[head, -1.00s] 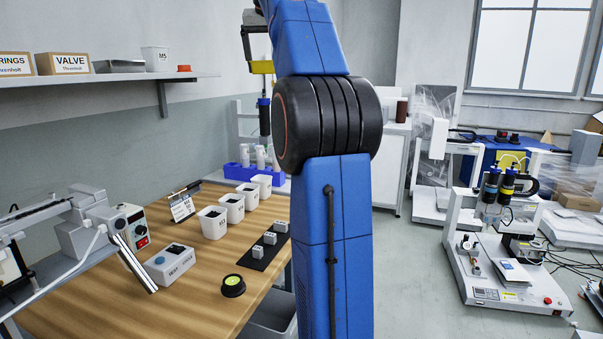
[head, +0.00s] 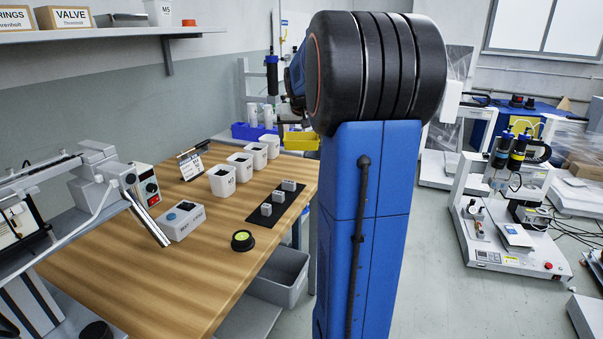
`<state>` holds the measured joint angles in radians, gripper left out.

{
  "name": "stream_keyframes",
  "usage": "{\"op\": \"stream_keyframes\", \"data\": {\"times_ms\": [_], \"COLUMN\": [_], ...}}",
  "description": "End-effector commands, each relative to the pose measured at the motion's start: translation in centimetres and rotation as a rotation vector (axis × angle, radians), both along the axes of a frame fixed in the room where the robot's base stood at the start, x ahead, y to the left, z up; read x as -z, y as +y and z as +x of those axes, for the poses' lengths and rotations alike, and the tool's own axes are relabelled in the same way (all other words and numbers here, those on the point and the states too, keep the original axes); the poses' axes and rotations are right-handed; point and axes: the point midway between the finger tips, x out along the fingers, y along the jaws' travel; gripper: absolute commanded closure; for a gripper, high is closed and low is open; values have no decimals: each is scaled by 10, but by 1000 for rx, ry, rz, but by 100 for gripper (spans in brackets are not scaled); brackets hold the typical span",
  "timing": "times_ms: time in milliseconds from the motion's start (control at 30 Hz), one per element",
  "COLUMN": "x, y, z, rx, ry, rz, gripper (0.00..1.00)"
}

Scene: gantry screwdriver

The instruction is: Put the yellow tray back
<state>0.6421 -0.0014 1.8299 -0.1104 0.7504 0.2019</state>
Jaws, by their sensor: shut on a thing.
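The yellow tray (head: 299,141) is at the far right end of the wooden table, beside a blue tray (head: 243,132). Its right part is hidden behind my arm. My gripper (head: 291,120) shows only in part just above the yellow tray, next to the big black joint of my arm. It is shut on the yellow tray. I cannot tell whether the tray rests on a surface or hangs just above it.
White cups (head: 222,181) stand in a row on the wooden table (head: 150,270). A black mat (head: 259,222) with small grey blocks, a tape roll (head: 243,241) and a grey box (head: 183,221) lie nearer.

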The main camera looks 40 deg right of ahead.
Motion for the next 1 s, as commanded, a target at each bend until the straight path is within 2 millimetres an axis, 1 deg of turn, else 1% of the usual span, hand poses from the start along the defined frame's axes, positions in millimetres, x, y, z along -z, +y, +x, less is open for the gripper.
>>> {"op": "stream_keyframes", "data": {"times_ms": [300,400,567,800,900,1000], "x": [50,60,69,97,102,101], "y": [1,0,0,0,1,0], "z": [-2,-1,-1,-1,-1,-1], "rx": [0,0,0,0,0,0], "ry": [1,1,1,1,1,0], "rz": [1,1,1,1,1,0], "gripper": [34,34,34,34,34,34]}}
